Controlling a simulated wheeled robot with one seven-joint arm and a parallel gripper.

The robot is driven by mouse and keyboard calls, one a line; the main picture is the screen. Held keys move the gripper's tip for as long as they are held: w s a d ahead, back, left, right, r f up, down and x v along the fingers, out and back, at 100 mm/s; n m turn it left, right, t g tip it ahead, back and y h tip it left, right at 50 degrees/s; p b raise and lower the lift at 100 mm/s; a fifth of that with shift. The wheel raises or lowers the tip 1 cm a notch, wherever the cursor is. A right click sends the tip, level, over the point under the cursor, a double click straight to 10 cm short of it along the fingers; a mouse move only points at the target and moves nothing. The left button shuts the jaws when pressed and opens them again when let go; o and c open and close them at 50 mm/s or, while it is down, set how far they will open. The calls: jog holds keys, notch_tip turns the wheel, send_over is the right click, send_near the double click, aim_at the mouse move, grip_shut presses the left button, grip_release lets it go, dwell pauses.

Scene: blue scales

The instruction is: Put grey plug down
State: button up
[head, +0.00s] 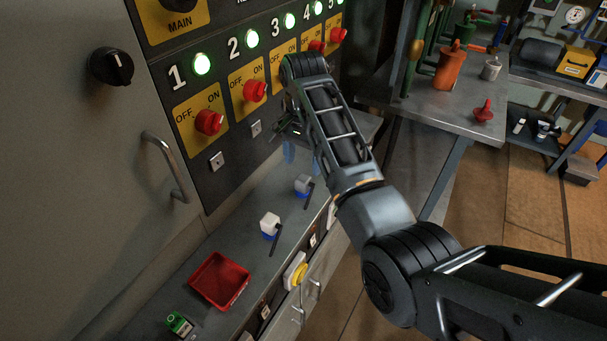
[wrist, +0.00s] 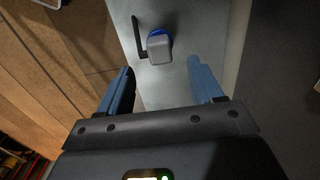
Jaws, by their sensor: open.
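The grey plug (head: 302,183) stands on the metal ledge (head: 240,245) below the switch panel, with a blue base under it and a dark bar beside it. It also shows in the wrist view (wrist: 158,48), at the top middle. My gripper (head: 301,158) hangs above the ledge near the plug, partly hidden by my arm in the head view. Its blue fingers (wrist: 161,72) are spread wide with nothing between them. In the wrist view the plug lies beyond the fingertips and looks apart from them.
A white plug (head: 270,222) with a blue base stands nearer on the ledge. A red tray (head: 219,281) and a green-and-black item (head: 179,324) lie further along it. The panel has red switches (head: 208,121) and sockets (head: 217,161). A cabinet handle (head: 167,165) juts out at left.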

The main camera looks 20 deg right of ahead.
aim_at(304, 178)
notch_tip(304, 178, up, 5)
jog(key=shift+p, duration=0.55)
